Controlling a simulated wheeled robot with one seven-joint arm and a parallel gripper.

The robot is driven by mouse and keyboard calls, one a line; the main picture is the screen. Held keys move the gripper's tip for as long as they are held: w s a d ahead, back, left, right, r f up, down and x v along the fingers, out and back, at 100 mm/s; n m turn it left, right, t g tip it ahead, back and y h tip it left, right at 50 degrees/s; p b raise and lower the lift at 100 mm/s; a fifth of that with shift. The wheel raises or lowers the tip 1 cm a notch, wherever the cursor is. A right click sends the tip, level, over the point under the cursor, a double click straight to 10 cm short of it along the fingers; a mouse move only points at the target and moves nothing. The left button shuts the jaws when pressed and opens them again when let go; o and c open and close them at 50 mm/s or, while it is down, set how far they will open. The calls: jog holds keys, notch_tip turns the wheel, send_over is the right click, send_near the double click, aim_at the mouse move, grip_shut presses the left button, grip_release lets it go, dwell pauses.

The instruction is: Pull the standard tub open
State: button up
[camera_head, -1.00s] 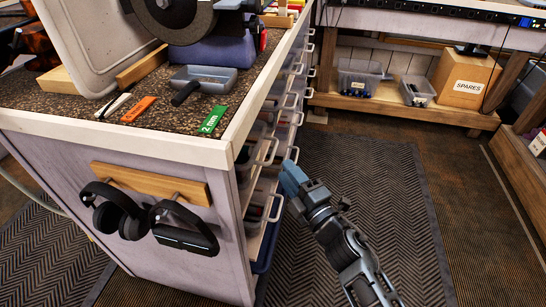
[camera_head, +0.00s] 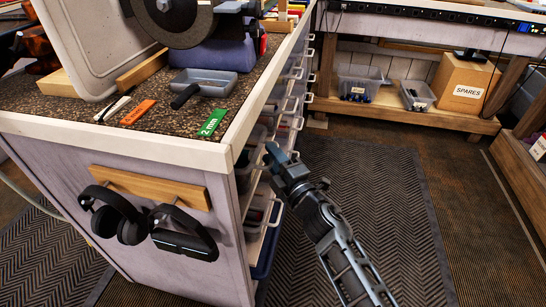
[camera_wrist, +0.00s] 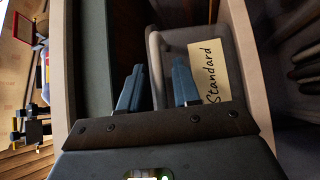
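The standard tub (camera_wrist: 178,40) is a grey bin with a cream label reading "Standard" (camera_wrist: 208,72), seen in the wrist view. A pale upright bar, apparently its handle (camera_wrist: 156,62), runs down between my fingers. My gripper (camera_wrist: 157,85) is open, with a dark blue finger on either side of that bar and gaps visible. I cannot tell whether either finger touches it. In the head view my gripper (camera_head: 277,160) is at the drawer side of the bench, near its front corner. The tub's label is not visible there.
The bench (camera_head: 110,140) has a gritty dark top and rows of looped handles (camera_head: 291,103). Headphones (camera_head: 120,215) hang on its end. A shelf with a SPARES box (camera_head: 463,83) stands across the aisle. The mat (camera_head: 375,190) is clear beside my arm.

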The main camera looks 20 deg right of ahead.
grip_shut()
dwell(0.4)
jog(key=s+d+p, duration=0.7)
jog(key=s+d, duration=0.5)
jog(key=d, duration=0.4)
jog(key=shift+d+p, duration=0.15)
jog(key=shift+p, duration=0.25)
jog(key=shift+o, duration=0.6)
grip_release()
jog(key=s+d+f, duration=0.1)
jog(key=s, duration=0.6)
jog(key=shift+s, duration=0.25)
